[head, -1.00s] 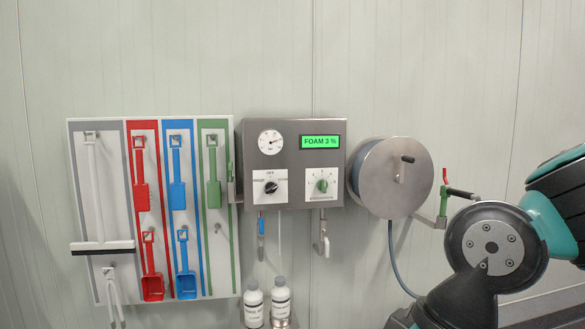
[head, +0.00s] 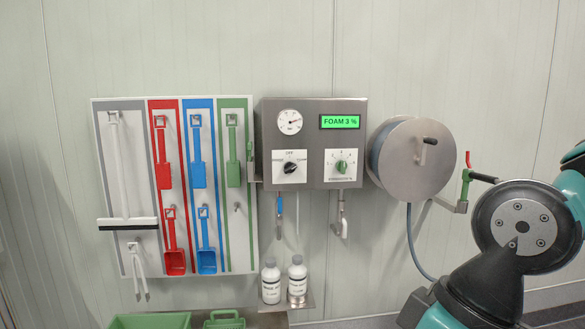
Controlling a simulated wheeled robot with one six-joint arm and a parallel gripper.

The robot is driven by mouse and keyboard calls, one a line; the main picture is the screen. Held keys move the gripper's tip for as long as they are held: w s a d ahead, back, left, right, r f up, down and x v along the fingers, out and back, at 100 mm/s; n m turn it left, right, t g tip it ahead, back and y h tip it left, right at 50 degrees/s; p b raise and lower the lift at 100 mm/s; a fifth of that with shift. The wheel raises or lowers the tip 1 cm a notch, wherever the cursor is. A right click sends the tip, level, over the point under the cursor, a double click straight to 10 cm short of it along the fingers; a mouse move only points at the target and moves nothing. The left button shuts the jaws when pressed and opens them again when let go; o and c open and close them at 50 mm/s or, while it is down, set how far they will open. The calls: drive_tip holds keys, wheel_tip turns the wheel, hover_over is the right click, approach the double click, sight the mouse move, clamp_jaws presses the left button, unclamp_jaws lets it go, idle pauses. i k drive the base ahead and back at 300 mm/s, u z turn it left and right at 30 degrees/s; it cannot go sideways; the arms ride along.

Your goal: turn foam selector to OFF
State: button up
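A grey steel control box (head: 313,110) hangs on the wall in the middle of the head view. Its green display (head: 341,122) reads FOAM 3 %. At its lower left, a black selector knob (head: 290,168) sits on a white plate with OFF printed above it. The side labels are too small to read. The knob's pale pointer mark seems turned toward the right, away from OFF. A green knob (head: 342,167) sits on a second plate to its right. My gripper is out of view; only links of my arm show at lower right, apart from the box.
A round pressure gauge (head: 290,122) is above the selector. A hose reel (head: 406,160) with a crank stands right of the box, near my arm. A tool board (head: 125,102) hangs at left. White bottles (head: 271,282) and green bins (head: 150,321) are below.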

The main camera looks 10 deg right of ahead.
sight(290, 167)
drive_tip(key=u, duration=0.45)
drive_tip(key=i, duration=1.2)
drive_tip(key=z, duration=0.45)
